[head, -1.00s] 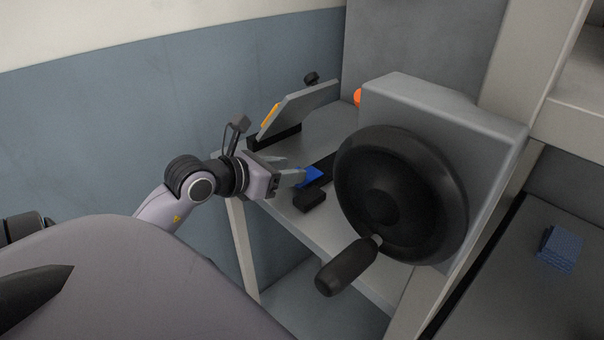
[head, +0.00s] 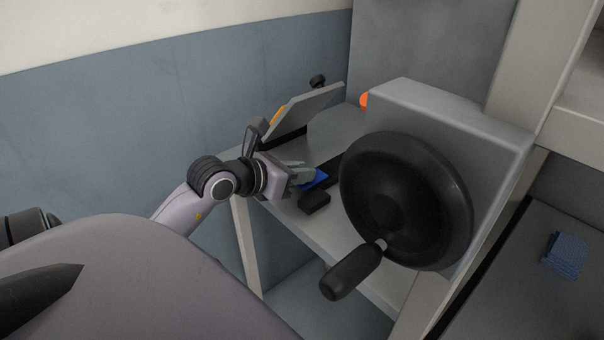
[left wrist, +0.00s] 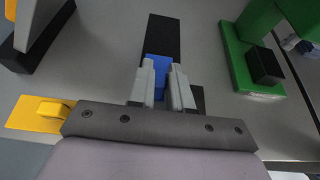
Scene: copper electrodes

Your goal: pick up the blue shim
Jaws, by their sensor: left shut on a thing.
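The blue shim (head: 316,180) is at the black block (head: 328,168) on the grey shelf, at the tips of my left gripper (head: 306,177). In the left wrist view the shim (left wrist: 158,69) shows between and just beyond the two grey fingers of my left gripper (left wrist: 163,78). The fingers are close together with the shim between them. A black strip (left wrist: 162,38) lies beyond and under the shim. The fingers hide part of the shim. My right gripper is not clearly seen.
A large black handwheel (head: 405,200) with a handle (head: 352,272) stands right of the gripper. A tilted grey panel (head: 305,108) is behind it. The left wrist view shows a green stand (left wrist: 250,68) and a yellow piece (left wrist: 38,115). A blue textured block (head: 565,255) lies far right.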

